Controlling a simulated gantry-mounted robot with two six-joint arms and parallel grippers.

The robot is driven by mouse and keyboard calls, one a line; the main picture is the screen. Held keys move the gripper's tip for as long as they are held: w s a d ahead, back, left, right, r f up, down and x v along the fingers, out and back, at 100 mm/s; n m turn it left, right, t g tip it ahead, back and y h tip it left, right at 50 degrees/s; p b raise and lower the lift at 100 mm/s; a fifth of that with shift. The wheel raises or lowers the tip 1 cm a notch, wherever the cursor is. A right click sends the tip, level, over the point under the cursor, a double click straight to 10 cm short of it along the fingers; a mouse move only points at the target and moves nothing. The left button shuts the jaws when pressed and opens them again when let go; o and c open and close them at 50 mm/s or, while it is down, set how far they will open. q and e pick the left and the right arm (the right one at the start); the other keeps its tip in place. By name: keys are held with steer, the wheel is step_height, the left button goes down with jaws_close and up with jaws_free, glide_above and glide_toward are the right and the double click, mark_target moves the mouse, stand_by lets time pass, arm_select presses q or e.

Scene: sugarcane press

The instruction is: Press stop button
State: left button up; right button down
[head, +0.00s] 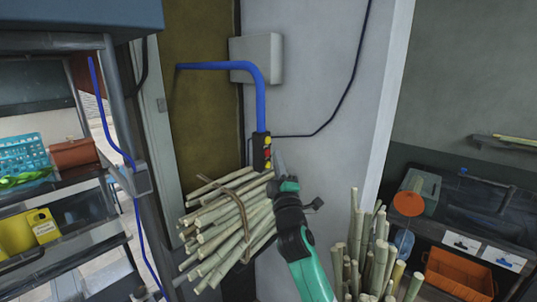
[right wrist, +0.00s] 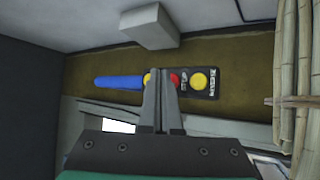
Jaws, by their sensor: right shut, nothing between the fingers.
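A black button box (head: 261,152) hangs at the lower end of a blue pipe (head: 262,100) in the head view. It carries red and yellow buttons. In the right wrist view the box (right wrist: 198,82) lies sideways, with a red button (right wrist: 175,79) between two yellow ones, the left partly hidden by my fingers. The labels are too small to read. My right gripper (head: 279,163) is shut and empty, close to the box's lower right side. In the right wrist view its fingertips (right wrist: 160,72) appear just left of the red button; I cannot tell whether they touch. My left gripper is not in view.
A tied bundle of cane (head: 228,222) lies left of my right gripper. More cane stalks (head: 372,255) stand to its right. A grey wall box (head: 257,58) sits behind the pipe. Shelves with crates stand left; an orange crate (head: 459,275) is at right.

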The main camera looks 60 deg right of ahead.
stand_by(0.6)
steer(key=shift+w+d+b, duration=0.1)
steer(key=shift+w+b, duration=0.35)
steer(key=shift+b, duration=0.05)
steer(key=shift+w+b, duration=0.45)
steer(key=shift+b, duration=0.05)
stand_by(0.5)
stand_by(0.3)
steer(key=shift+s+p, duration=0.85)
steer(key=shift+p, duration=0.1)
